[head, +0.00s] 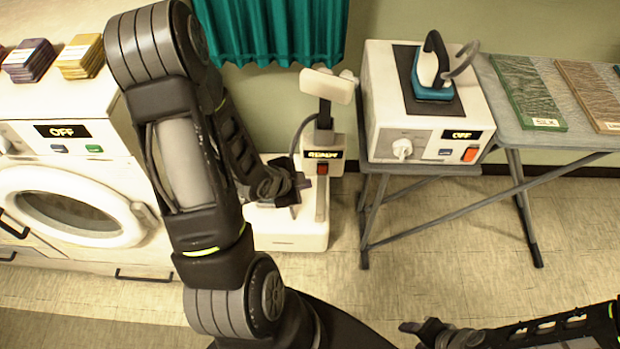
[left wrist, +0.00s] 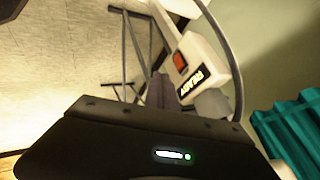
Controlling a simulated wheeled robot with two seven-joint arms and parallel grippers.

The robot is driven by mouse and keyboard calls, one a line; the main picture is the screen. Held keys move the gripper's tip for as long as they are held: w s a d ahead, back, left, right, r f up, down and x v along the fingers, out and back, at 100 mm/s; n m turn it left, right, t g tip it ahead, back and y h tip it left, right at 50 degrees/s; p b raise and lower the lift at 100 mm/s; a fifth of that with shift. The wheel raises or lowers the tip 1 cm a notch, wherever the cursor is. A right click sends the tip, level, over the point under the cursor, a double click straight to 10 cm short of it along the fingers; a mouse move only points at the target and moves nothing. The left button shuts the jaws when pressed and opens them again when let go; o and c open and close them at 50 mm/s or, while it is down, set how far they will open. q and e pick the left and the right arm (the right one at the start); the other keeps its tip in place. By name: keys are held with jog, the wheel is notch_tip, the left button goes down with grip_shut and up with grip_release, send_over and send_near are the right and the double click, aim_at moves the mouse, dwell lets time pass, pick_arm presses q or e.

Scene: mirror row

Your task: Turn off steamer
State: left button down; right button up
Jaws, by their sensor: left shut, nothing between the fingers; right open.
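The steamer stands on the floor in the middle of the head view, with a white base (head: 290,236), a post and a pale steam head (head: 328,85). Its control box (head: 338,160) has a lit display (head: 323,155) reading READY and a red switch (head: 322,169). The left wrist view shows the display (left wrist: 191,81) and the red switch (left wrist: 179,61) closely. My left gripper (head: 304,184) is shut and empty, just left of and below the switch; I cannot tell whether it touches. Its fingertips (left wrist: 162,82) point at the box. My right gripper (head: 404,327) is open at lower right.
A white iron station (head: 425,148) reading OFF, with a blue iron (head: 432,78), sits on the ironing table (head: 482,82) at right. A white washer-like machine (head: 70,195) reading OFF stands left. A teal curtain (head: 270,30) hangs behind the steamer. Floor in front is clear.

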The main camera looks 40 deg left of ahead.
aim_at(324, 170)
pick_arm(q)
jog(key=shift+w+a+f+b, duration=0.35)
jog(key=shift+w+f+b, duration=0.85)
jog(key=shift+w+b, duration=0.5)
jog(key=shift+w+a+f+b, duration=0.4)
jog(key=shift+w+f+b, duration=0.9)
jog(key=shift+b, duration=0.6)
jog(key=shift+w+a+f+b, duration=0.35)
jog(key=shift+w+f+b, duration=0.75)
jog(key=shift+w+b, duration=0.65)
jog(key=shift+s, duration=0.15)
jog(key=shift+w+a+r, duration=0.1)
jog(key=shift+w+a, duration=0.1)
jog(key=shift+w, duration=0.1)
jog(key=shift+r, duration=0.1)
